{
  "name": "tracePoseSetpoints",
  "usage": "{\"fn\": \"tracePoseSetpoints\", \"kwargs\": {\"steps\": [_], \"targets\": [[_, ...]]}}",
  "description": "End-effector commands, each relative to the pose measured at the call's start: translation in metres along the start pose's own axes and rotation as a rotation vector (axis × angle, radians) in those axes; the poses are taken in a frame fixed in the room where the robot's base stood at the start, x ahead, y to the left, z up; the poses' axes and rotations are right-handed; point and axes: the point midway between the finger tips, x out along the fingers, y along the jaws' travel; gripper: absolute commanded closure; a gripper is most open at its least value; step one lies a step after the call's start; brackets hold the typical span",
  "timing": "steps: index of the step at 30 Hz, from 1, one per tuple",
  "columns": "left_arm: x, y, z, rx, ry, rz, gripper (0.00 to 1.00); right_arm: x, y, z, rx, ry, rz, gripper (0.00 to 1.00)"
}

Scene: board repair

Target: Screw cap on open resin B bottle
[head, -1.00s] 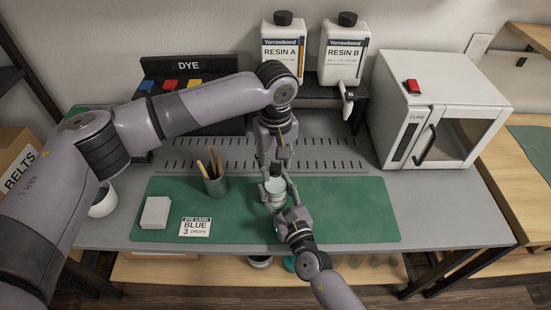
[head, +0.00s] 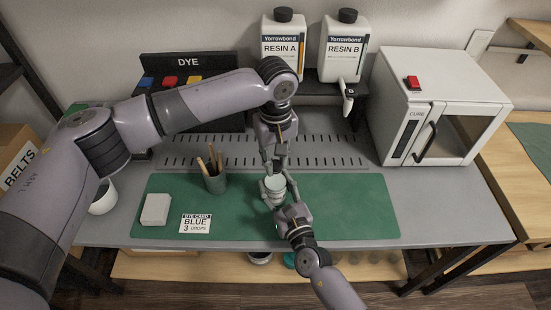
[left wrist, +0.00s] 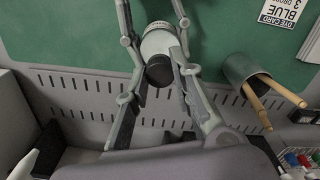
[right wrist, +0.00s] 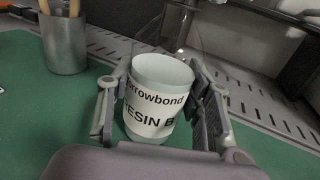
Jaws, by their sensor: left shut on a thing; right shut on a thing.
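The small white resin B bottle (head: 275,186) is held over the green mat. In the right wrist view its label reads Yarrowbond RESIN B (right wrist: 152,108), and no cap shows on its pale top. My right gripper (head: 277,201) is shut around the bottle, one finger on each side. My left gripper (head: 276,167) is just behind the bottle in the head view. In the left wrist view it is shut on a black cap (left wrist: 159,71), close to the white bottle (left wrist: 160,40). I cannot tell whether cap and bottle touch.
The green mat (head: 350,210) is clear at right. A grey cup with sticks (head: 215,182), a white block (head: 156,209) and a dye card (head: 195,224) are at left. Large resin A (head: 283,50) and resin B (head: 342,52) containers stand behind, beside the cure box (head: 425,90).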

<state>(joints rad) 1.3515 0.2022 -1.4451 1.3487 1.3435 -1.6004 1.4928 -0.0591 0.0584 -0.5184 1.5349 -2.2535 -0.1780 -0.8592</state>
Motion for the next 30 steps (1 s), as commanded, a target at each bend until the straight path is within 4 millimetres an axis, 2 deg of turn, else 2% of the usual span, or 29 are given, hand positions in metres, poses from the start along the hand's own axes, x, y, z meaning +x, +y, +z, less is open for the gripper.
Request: {"fn": "tracePoseSetpoints", "kwargs": {"steps": [5,30], "targets": [[0.001,-0.0002,0.0005,0.257,-0.002,0.0,1.0,-0.0002,-0.0002,-0.0005,0.001,0.001,0.0,1.0],[0.0015,-0.0005,-0.0004,2.056,-0.001,-0.001,1.0,-0.0002,-0.0003,-0.0004,0.0,0.001,-0.001,1.0]]}}
